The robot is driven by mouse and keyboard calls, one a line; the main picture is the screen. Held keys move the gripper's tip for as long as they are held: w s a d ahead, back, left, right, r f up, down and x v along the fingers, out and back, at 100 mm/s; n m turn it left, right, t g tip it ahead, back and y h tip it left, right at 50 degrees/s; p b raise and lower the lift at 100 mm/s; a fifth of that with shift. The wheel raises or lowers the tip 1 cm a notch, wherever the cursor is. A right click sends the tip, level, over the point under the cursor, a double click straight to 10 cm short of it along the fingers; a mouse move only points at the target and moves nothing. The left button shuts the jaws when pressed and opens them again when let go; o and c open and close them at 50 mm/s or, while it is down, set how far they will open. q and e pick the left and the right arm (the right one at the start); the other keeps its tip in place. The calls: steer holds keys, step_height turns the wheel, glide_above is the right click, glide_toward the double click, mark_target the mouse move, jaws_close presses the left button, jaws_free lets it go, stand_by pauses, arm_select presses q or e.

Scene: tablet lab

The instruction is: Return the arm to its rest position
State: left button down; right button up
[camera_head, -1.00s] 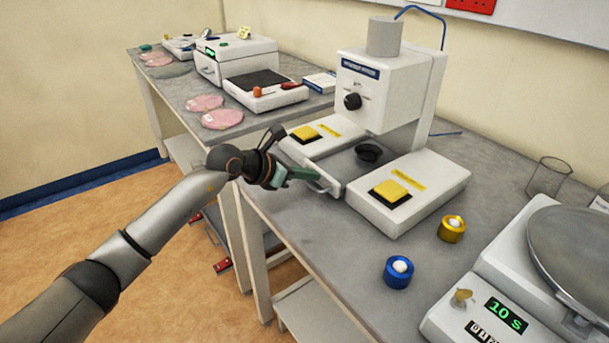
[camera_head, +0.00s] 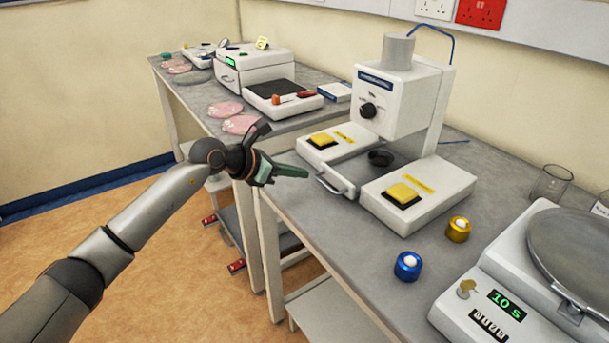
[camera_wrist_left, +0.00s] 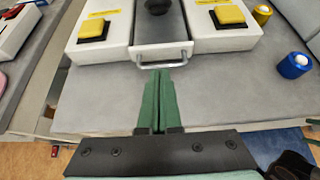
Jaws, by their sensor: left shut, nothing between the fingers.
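My left gripper (camera_head: 292,171) reaches in from the left in the head view, above the front edge of the bench. Its green fingers are shut with nothing between them. In the left wrist view the fingers (camera_wrist_left: 158,100) lie together and point toward the metal handle (camera_wrist_left: 164,62) of the press drawer, with a gap between. The handle also shows in the head view (camera_head: 332,186), to the right of the fingertips. The tablet press (camera_head: 405,100) stands on the bench with a dark die (camera_head: 380,158) at its middle. My right gripper is not in view.
Yellow buttons (camera_head: 402,193) sit on both sides of the press. A blue holder (camera_head: 408,266) and a gold holder (camera_head: 458,229) stand on the bench at right, near a device with a round plate (camera_head: 569,247). A beaker (camera_head: 551,183) stands behind. Open floor lies left.

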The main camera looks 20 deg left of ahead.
arm_select(q)
steer(key=s+d+r+n+t+h, duration=0.6)
steer(key=s+d+r+n+t, duration=0.1)
steer(key=d+n, duration=0.25)
steer(key=s+a+f+n+g+y, duration=0.1)
steer(key=s+a+f+n+y, duration=0.65)
steer(key=n, duration=0.65)
steer(key=s+a+f+n+g+y, duration=0.2)
steer(key=s+a+f+n+y, duration=0.2)
steer(key=a+f+n+y, duration=0.75)
steer(key=s+d+f+n+g+h, duration=0.2)
steer(key=s+d+f+g, duration=0.1)
steer(key=s, duration=0.4)
steer(key=s+d+f+n+g+h, duration=0.2)
steer(key=s+d+f+n+g, duration=0.15)
steer(key=s, duration=0.35)
steer(key=s+d+f+n+g+h, duration=0.1)
steer(key=s+d+f+g+h, duration=0.15)
steer(key=s, duration=0.45)
steer(key=w+d+f+t+h+p, duration=0.1)
steer(key=w+d+f+t+p, duration=0.3)
steer(key=f, duration=0.2)
steer(key=shift+f+t+p, duration=0.35)
steer(key=shift+t+p, duration=0.05)
